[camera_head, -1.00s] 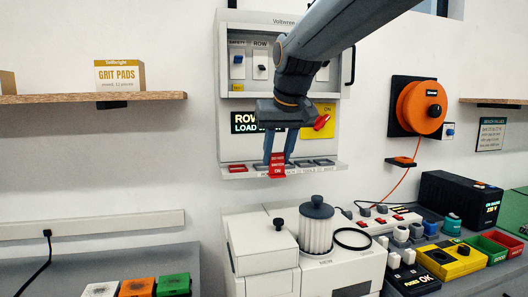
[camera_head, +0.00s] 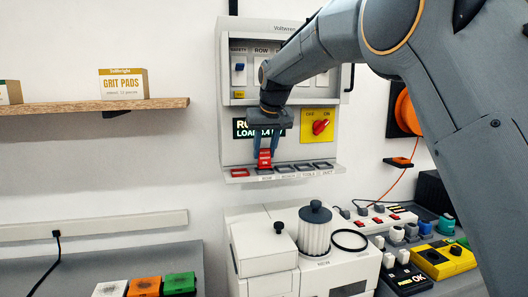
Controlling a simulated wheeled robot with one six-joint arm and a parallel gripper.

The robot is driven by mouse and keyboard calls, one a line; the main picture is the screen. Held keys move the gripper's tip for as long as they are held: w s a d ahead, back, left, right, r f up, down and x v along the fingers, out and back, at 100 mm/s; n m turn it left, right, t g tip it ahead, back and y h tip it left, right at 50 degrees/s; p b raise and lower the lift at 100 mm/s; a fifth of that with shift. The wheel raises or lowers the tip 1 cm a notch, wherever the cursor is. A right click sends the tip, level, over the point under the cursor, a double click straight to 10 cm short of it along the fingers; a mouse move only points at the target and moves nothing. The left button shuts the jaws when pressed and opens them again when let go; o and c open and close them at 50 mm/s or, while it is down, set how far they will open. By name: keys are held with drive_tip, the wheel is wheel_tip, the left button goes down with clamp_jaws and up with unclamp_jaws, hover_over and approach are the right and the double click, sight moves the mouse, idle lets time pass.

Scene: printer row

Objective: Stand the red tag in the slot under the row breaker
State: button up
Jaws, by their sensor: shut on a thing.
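The red tag (camera_head: 264,159) is upright between the fingers of my gripper (camera_head: 265,152), which is shut on it. The tag's lower end is at the slotted ledge (camera_head: 336,171), over the slot above the ROW label. I cannot tell whether it is seated in that slot or just above it. The row breaker (camera_head: 262,71) is in the upper part of the white panel (camera_head: 225,130), directly above, and partly hidden by my arm. Several dark slots line the ledge to the right of the tag.
A red rotary switch (camera_head: 320,127) on a yellow plate is right of my gripper. A dark display (camera_head: 240,128) is left of it, partly covered. A white machine with a ribbed canister (camera_head: 314,232) stands below the ledge. My arm hides much of the right side.

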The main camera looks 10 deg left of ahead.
drive_tip(key=shift+w+a+f, duration=0.1)
drive_tip(key=shift+w+f, duration=0.05)
drive_tip(key=shift+w, duration=0.1)
drive_tip(key=shift+f+p, duration=0.4)
drive_tip(key=shift+f, duration=0.2)
drive_tip(key=o, duration=1)
drive_tip(key=shift+f, duration=0.1)
drive_tip(key=shift+s+r, duration=0.15)
drive_tip(key=shift+r, duration=0.3)
drive_tip(key=b+v, duration=0.3)
drive_tip(key=v, duration=0.8)
drive_tip(key=shift+s+r, duration=0.1)
drive_tip(key=shift+r, duration=0.05)
